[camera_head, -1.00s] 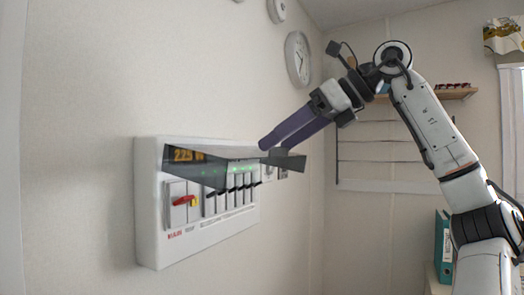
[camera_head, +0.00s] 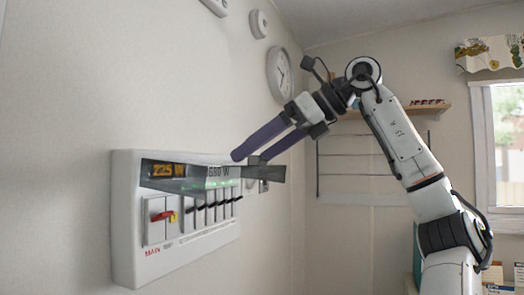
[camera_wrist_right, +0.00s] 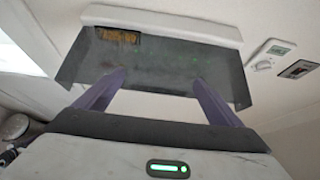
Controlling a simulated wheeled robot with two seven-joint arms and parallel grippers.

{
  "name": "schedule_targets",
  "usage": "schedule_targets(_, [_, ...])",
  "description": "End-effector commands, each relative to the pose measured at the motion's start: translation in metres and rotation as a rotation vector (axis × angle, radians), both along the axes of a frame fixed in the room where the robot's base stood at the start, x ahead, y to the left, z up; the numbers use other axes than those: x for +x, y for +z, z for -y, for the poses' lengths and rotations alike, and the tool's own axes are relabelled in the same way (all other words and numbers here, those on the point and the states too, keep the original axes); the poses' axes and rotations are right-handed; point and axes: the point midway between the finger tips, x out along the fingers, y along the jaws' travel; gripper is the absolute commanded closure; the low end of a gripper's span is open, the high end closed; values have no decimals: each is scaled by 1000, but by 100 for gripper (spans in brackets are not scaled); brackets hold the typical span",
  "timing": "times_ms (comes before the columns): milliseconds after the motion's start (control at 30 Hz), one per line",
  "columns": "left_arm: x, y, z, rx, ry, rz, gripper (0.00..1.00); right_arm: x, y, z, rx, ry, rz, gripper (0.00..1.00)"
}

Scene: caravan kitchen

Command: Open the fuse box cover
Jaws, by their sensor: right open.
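The white fuse box (camera_head: 130,215) is on the wall at the left in the head view, with a red main switch, a row of black switches and lit displays. Its smoky see-through cover (camera_head: 185,184) is tilted outward from the top, with the switches exposed below. In the wrist view the cover (camera_wrist_right: 165,68) spans the picture in front of the fingers. My right gripper (camera_head: 251,158) is open, its purple fingers at the cover's right part. In the wrist view the right gripper (camera_wrist_right: 158,78) has its fingertips overlapping the cover; contact is unclear. My left gripper is not in view.
A round clock (camera_head: 279,75) hangs on the wall above the right gripper. A wooden shelf (camera_head: 425,110) is on the back wall, behind my right arm. A window (camera_head: 507,140) is at the right. Wall fittings (camera_wrist_right: 297,69) sit beside the box.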

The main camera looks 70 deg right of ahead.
Motion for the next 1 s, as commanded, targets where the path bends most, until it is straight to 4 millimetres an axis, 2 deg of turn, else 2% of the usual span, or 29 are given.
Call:
schedule_targets(133, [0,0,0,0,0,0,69,-4,2,0,0,-1,-1,11])
schedule_targets(233, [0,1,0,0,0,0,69,-14,9,0,1,-4,0,11])
schedule_targets(633, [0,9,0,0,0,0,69,-75,49,-6,1,-3,1,11])
schedule_targets(800, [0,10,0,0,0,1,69,-85,55,-8,0,1,1,11])
schedule_targets(1000, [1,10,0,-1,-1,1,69,-87,55,-8,0,1,0,11])
